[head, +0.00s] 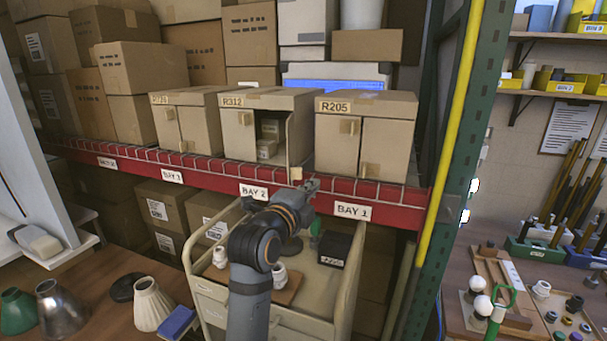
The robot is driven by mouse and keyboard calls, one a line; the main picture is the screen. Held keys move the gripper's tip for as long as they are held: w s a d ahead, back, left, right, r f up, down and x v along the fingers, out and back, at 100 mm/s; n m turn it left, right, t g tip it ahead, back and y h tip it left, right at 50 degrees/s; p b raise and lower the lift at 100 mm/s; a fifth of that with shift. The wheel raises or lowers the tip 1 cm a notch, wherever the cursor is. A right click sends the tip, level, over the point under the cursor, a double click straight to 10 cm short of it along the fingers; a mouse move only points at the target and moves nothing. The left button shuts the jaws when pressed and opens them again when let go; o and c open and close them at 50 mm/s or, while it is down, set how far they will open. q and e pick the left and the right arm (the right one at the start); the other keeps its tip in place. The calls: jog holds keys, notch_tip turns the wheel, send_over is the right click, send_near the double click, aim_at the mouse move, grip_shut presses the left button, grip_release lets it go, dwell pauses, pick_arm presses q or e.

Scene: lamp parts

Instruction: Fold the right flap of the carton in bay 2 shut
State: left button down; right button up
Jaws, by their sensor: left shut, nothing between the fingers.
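The carton in bay 2, marked R312 (238,133), stands on the shelf above the BAY 2 label (254,192). Its left flap is shut. Its right flap (301,138) stands open, swung outward and seen nearly edge-on, with a small tan tab (296,173) near its lower end. Small boxes (268,140) show inside the dark opening. My left gripper (313,184) is shut and empty, in front of the red shelf beam, just right of and below the tab. I cannot tell whether it touches the flap. My right gripper is not in view.
Carton R205 (365,138) stands close on the right and carton R726 (189,122) on the left, both shut. The red shelf beam (385,213) runs below them. A cart (330,283) with parts stands under my arm. A green rack post (453,150) bounds the right.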

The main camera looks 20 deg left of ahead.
pick_arm(q)
jog(key=w+a+p, duration=0.3)
jog(key=w, duration=0.2)
jog(key=shift+a+p, duration=0.15)
jog(key=shift+p, duration=0.15)
jog(key=shift+w, duration=0.1)
